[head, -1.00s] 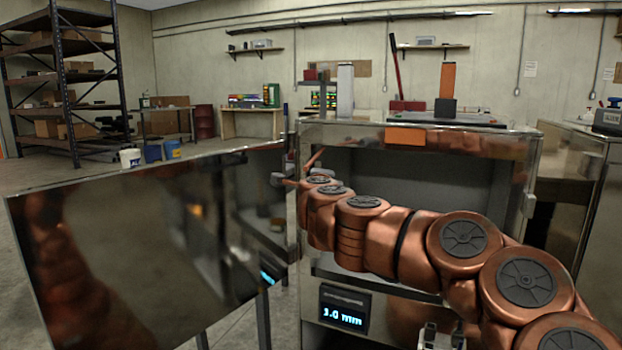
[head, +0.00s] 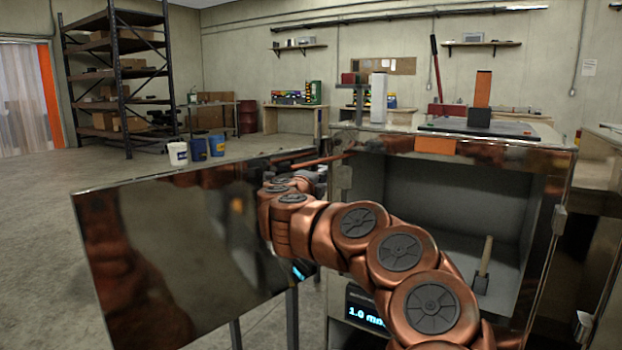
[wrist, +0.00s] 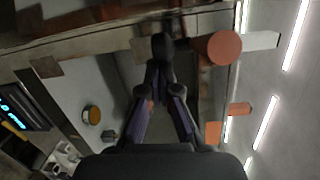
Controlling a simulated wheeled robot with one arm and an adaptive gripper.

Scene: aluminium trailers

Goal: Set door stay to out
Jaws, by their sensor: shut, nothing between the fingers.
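A steel cabinet (head: 450,148) stands with its door (head: 185,255) swung wide open to the left. A thin reddish bar (head: 318,158), which looks like the door stay, runs near the top hinge corner, between door and cabinet. My gripper (head: 320,178) is by this corner, just below the bar, mostly hidden behind my copper arm. In the wrist view my gripper (wrist: 162,48) has its fingertips together, with nothing seen between them. A round orange-red end (wrist: 225,47) shows just right of the fingertips; contact cannot be told.
A small tool with an upright handle (head: 484,265) stands inside the cabinet. A blue display (head: 367,314) is below the opening. An orange block (head: 482,88) and a white post (head: 378,97) stand above or behind the cabinet top.

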